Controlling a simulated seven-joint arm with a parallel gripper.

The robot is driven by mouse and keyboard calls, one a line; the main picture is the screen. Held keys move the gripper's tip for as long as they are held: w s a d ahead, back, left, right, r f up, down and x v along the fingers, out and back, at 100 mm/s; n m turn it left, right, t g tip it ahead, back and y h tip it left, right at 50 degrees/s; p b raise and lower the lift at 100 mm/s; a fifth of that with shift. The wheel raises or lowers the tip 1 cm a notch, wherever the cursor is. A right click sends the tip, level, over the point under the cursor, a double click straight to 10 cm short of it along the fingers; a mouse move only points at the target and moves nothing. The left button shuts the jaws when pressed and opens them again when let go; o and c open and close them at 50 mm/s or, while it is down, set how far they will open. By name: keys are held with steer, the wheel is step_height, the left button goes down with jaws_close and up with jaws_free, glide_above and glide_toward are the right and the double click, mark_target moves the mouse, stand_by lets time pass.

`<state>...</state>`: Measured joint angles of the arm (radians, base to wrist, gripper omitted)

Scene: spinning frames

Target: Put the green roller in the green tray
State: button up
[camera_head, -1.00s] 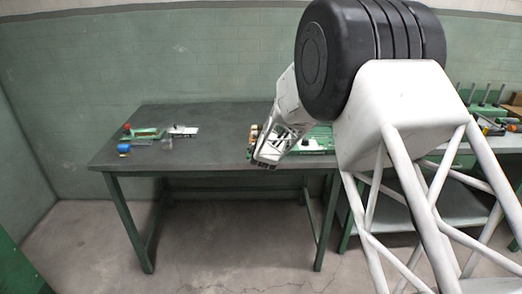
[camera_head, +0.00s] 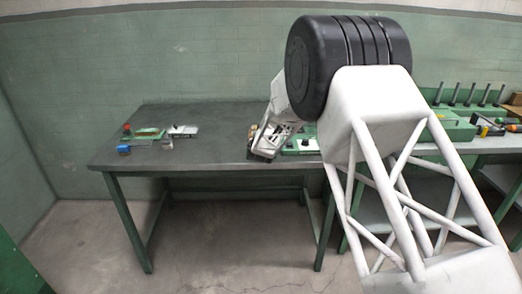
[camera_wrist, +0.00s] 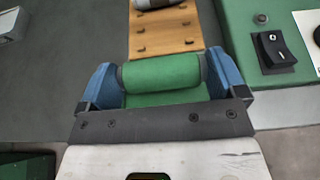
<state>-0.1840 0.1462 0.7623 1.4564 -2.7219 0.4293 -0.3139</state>
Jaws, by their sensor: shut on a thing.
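The green roller (camera_wrist: 160,73) is held crosswise between the two blue fingers of my gripper (camera_wrist: 164,66) in the wrist view. One finger presses on each end of it. A green surface shows just below the roller; I cannot tell what it belongs to. In the head view my gripper (camera_head: 262,152) is low over the table's right part, and the roller cannot be made out there. A small flat green thing (camera_head: 148,133), which may be the green tray, lies at the table's left end, well away from my gripper.
A wooden strip (camera_wrist: 165,35) with pegs or holes lies beyond the roller, with another roller (camera_wrist: 155,4) at its far end. A green box with a black switch (camera_wrist: 273,50) is close on the right. Red (camera_head: 127,128) and blue (camera_head: 124,149) items flank the green thing. The table's middle is clear.

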steer(key=shift+f, duration=1.6)
steer(key=shift+f, duration=0.1)
steer(key=o, duration=0.7)
steer(key=shift+v, duration=1.1)
steer(key=v, duration=1)
steer(key=shift+w, duration=0.1)
